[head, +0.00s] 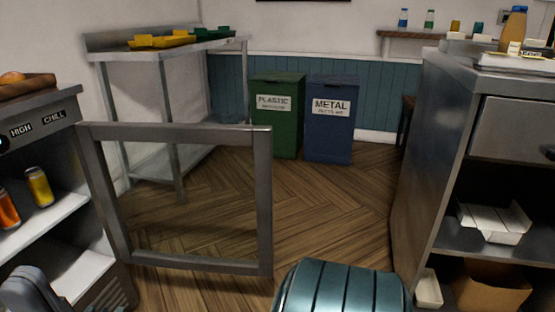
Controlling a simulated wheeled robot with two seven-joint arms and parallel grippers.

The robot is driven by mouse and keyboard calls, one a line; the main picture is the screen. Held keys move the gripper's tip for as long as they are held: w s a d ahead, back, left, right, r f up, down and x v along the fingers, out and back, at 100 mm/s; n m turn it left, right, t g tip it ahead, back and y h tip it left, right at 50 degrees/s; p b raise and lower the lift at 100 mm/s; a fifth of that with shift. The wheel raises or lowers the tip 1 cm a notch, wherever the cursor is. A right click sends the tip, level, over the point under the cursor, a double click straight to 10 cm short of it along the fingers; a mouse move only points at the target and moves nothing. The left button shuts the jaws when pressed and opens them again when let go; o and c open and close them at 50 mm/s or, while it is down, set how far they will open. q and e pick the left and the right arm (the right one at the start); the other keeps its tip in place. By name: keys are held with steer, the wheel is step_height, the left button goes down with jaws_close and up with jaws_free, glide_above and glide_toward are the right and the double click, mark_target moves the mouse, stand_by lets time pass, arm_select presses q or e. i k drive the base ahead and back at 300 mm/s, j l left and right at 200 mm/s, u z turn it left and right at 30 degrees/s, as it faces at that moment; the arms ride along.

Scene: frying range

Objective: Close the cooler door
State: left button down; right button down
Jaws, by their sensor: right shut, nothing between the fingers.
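The cooler (62,112) stands at the left, with HIGH and CHILL marked on its top panel. Its door (262,200) is wide open, a grey metal frame around a clear pane. It is joined to the cooler at its left side and sticks out to the right over the floor.
An orange can (8,210) and a yellow can (39,187) stand on the cooler shelf. A teal padded seat (340,290) is at the bottom middle. A metal counter (432,140) stands right. Green (278,125) and blue bins (330,130) stand behind; floor between is clear.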

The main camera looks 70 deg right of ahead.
mark_target(90, 134)
steer(key=z, duration=0.45)
steer(key=l+z, duration=0.15)
steer(key=z, duration=0.7)
steer(key=i+z, duration=0.1)
steer(key=z, duration=0.35)
steer(key=i, duration=0.5)
